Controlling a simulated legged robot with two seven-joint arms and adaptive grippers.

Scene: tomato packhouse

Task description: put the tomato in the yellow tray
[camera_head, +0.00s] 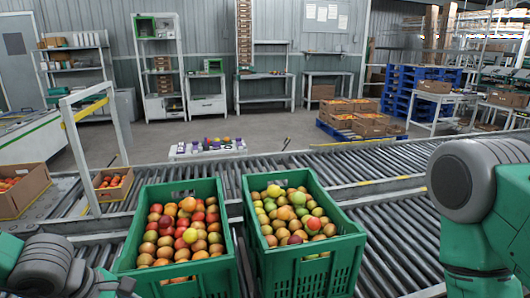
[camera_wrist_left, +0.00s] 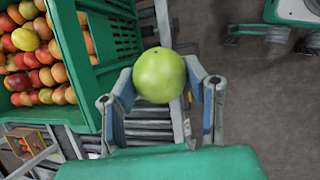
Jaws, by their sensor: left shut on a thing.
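A round green tomato (camera_wrist_left: 160,72) sits between the two fingers of my left gripper (camera_wrist_left: 160,88) in the left wrist view. The fingers are shut on its sides and hold it up beside a green crate. In the head view my left arm comes in at the bottom left, left of the crates, and the held tomato does not show. My right arm shows at the right edge of the head view, but its gripper is out of the picture. I see no yellow tray in either view.
Two green crates stand side by side on the roller conveyor: the left crate (camera_head: 222,238) holds mostly red and orange fruit, the right crate (camera_head: 310,255) more yellow and green. Cardboard boxes (camera_head: 27,194) with red fruit stand at the left. Bare rollers (camera_head: 395,235) lie to the right.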

